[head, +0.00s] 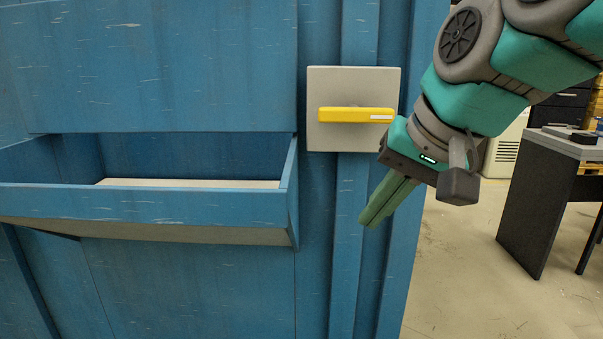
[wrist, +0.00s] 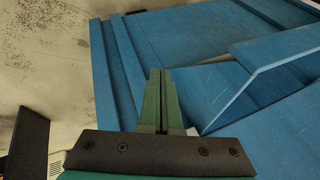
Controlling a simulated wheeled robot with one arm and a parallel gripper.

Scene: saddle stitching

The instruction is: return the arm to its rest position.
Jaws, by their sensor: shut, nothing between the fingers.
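My gripper (head: 374,215) is in the right half of the head view, with its green fingers pointing down and to the left. The fingers are together and hold nothing. In the head view it is in front of the right part of a blue cabinet, below and to the right of a yellow handle (head: 345,114) on a grey square plate (head: 319,135). The gap between the fingers and the cabinet face cannot be told. In the wrist view my gripper (wrist: 161,75) shows shut at the centre, with blue panels beyond it.
The blue cabinet (head: 160,70) fills the left and middle, with an open bin-like drawer (head: 150,204) jutting out at left. A dark desk (head: 537,190) stands at far right. Bare floor (head: 460,270) lies between the cabinet and the desk.

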